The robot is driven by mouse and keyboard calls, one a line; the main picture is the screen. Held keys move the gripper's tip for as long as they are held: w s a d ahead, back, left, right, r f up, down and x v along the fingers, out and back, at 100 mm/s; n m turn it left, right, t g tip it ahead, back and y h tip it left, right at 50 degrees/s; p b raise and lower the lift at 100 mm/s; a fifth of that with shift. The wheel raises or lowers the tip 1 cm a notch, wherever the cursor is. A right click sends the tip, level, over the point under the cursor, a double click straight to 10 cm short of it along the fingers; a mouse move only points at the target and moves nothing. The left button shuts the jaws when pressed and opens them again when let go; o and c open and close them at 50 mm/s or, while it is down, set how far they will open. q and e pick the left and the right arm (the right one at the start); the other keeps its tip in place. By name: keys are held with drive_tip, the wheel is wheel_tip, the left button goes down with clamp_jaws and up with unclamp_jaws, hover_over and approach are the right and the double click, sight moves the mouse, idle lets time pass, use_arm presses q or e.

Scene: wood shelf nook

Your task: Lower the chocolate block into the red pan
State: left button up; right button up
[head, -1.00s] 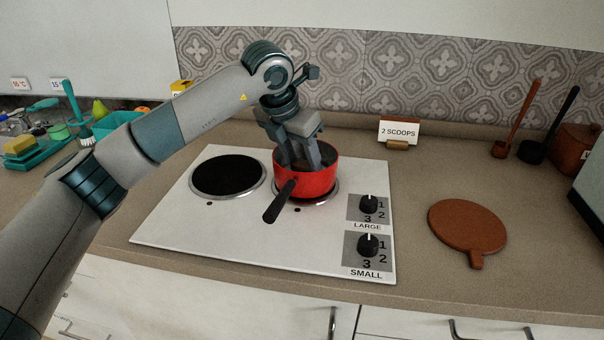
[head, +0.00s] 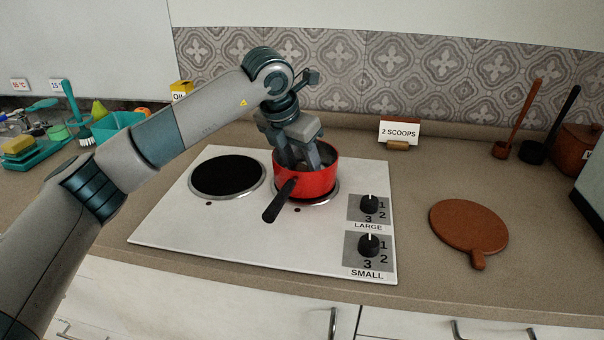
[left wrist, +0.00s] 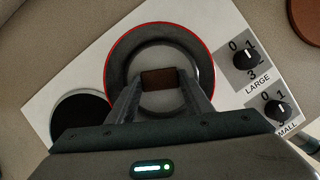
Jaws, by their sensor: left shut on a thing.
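The red pan (head: 318,181) stands on the right burner of the white cooktop, its black handle pointing toward the front left. My left gripper (head: 308,166) points down into the pan, its fingertips inside the rim. In the left wrist view the gripper (left wrist: 158,90) is shut on the brown chocolate block (left wrist: 158,78), which sits between the fingertips over the pan's grey inside (left wrist: 126,75). In the head view the block is hidden by the fingers and the pan wall. I cannot tell whether the block touches the pan's bottom. My right gripper is not in view.
The cooktop (head: 170,226) has a free black burner (head: 228,175) at left and two knobs (head: 369,205) at right. A round brown board (head: 468,225) lies to the right. A "2 SCOOPS" card (head: 399,133) stands behind. Ladles (head: 533,150) and a teal tray (head: 40,152) are farther off.

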use_arm(q)
drive_tip(key=shift+f+b, duration=0.3)
drive_tip(key=shift+f, duration=0.15)
idle(0.4)
drive_tip(key=o, duration=1.1)
drive_tip(key=shift+r, duration=0.1)
drive_tip(key=b+v, duration=0.1)
drive_tip(key=v, duration=1.6)
drive_tip(key=shift+s, duration=0.2)
drive_tip(key=shift+r, duration=0.1)
